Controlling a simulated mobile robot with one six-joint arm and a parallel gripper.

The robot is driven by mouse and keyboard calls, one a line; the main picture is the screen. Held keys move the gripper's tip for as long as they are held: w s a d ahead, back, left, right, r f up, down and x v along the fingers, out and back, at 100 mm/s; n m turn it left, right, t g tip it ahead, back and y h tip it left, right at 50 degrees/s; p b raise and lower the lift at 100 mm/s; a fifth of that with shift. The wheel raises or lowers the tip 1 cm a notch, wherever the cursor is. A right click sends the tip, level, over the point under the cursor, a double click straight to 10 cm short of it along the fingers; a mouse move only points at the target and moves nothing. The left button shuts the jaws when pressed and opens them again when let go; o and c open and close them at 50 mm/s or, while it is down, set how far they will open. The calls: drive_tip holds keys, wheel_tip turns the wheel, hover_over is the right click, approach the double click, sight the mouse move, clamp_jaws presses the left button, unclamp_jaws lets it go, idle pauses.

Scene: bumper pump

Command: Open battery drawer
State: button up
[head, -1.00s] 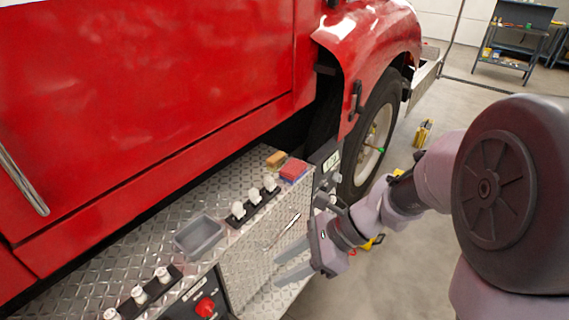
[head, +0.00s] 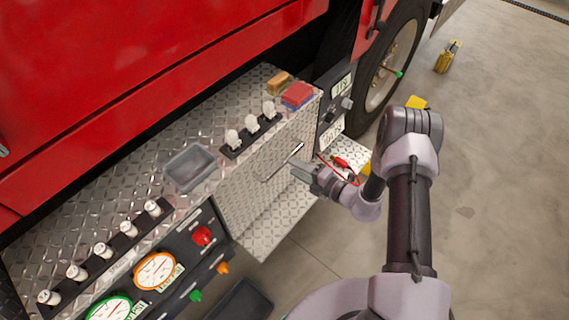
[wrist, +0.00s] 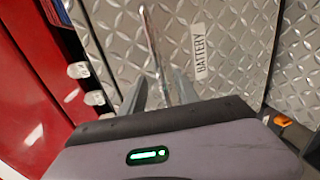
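The battery drawer front (head: 245,185) is a diamond-plate panel in the side of the red truck, with a slim metal bar handle (head: 281,163). The wrist view shows the handle (wrist: 151,45) and a white label reading BATTERY (wrist: 200,52) on the drawer front (wrist: 232,60). My gripper (head: 298,166) is at the right part of the handle in the head view. In the wrist view its fingers (wrist: 159,92) are apart, with the handle running between them. I see no clear grip on the bar. The drawer front looks flush with the panel.
Above the drawer, the step holds a grey tray (head: 190,167), white knobs (head: 252,125), and red (head: 298,95) and tan (head: 278,83) blocks. Gauges (head: 154,271) are at lower left. A diamond-plate ledge (head: 272,232) is below.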

sight(284, 160)
drive_tip(key=b+x, duration=0.1)
drive_tip(key=x, duration=0.4)
drive_tip(key=shift+w+a, duration=0.25)
drive_tip(key=shift+a, duration=0.05)
clamp_jaws()
idle(1.0)
